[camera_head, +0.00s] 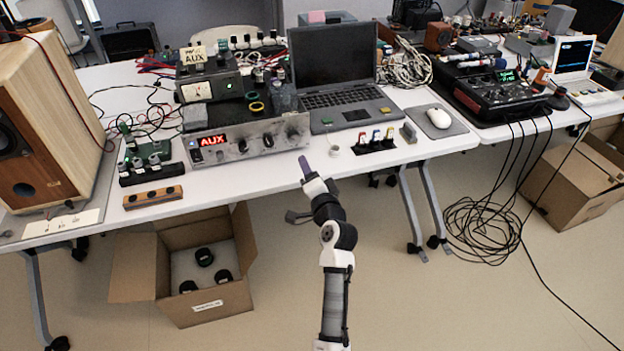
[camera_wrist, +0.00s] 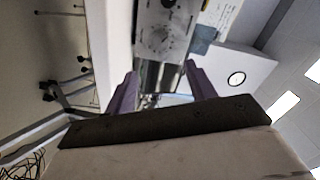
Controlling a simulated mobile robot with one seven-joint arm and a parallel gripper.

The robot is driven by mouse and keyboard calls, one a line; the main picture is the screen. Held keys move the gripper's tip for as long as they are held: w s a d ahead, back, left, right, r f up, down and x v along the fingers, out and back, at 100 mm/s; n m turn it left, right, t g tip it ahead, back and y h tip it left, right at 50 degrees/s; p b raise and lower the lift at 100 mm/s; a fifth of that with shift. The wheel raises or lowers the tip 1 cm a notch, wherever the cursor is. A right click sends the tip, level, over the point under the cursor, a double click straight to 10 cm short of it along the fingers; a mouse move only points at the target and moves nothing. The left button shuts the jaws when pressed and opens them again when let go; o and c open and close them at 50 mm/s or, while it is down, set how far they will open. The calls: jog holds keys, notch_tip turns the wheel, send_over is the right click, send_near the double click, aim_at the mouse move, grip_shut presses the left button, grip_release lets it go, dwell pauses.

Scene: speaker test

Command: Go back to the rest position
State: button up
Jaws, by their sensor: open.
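My gripper (camera_head: 305,167) is at the front edge of the white table (camera_head: 245,179), with my arm reaching up from the bottom of the head view. In the wrist view my gripper (camera_wrist: 160,84) has its two purple fingers apart with nothing held between them. Beyond the fingers is the silver amplifier front (camera_wrist: 163,38) with knobs. In the head view this amplifier (camera_head: 234,145) shows a lit red AUX display and stands behind and left of my gripper. I cannot tell the exact gap between the fingertips and the amplifier.
A wooden speaker (camera_head: 62,128) is at far left. An open cardboard box (camera_head: 127,262) is under the table, and cables (camera_head: 482,232) hang at right.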

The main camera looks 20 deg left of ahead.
jog(key=shift+v, duration=0.9)
